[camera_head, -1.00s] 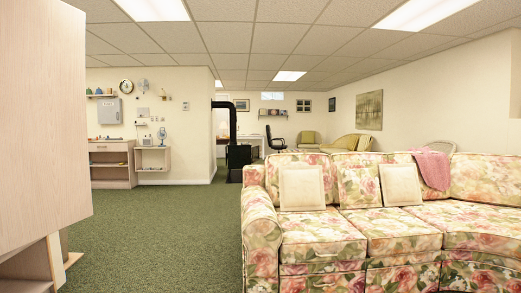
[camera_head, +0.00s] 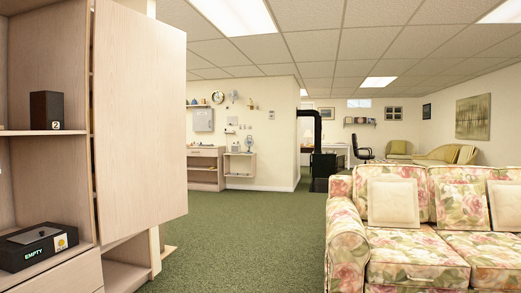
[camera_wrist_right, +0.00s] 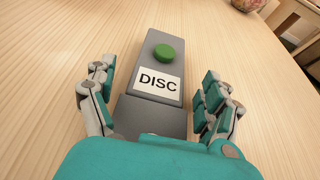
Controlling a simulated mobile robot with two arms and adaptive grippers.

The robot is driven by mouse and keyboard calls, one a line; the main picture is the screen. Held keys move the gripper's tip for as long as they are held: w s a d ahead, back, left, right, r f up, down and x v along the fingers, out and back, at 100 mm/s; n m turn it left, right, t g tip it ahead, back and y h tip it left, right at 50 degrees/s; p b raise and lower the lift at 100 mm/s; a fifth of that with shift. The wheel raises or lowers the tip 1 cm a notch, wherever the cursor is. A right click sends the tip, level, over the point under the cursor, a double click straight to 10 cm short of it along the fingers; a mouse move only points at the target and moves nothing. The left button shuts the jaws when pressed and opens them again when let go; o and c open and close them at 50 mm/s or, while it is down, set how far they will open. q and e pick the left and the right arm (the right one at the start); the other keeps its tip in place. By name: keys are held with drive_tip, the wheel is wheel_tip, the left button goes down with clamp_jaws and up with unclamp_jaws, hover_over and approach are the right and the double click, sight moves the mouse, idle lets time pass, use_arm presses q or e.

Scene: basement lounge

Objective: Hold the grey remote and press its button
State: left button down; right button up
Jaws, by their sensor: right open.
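In the right wrist view the grey remote (camera_wrist_right: 151,118) lies on a light wooden surface (camera_wrist_right: 55,75). It has a round green button (camera_wrist_right: 165,53) near its far end and a white label reading "DISC". My right gripper (camera_wrist_right: 157,80) is open, with one finger on each side of the remote. The left finger looks close to the remote's side; I cannot tell whether either finger touches it. The near end of the remote is hidden by the gripper's body. The head view shows neither gripper, nor the remote.
In the head view a wooden cabinet (camera_head: 140,110) stands at the left, holding a dark box marked "2" (camera_head: 46,110) and a black box marked "EMPTY" (camera_head: 38,246). A floral sofa (camera_head: 415,262) stands at the right. Green carpet (camera_head: 245,240) lies open between them.

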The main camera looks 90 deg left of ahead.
drive_tip(key=v, duration=1.2)
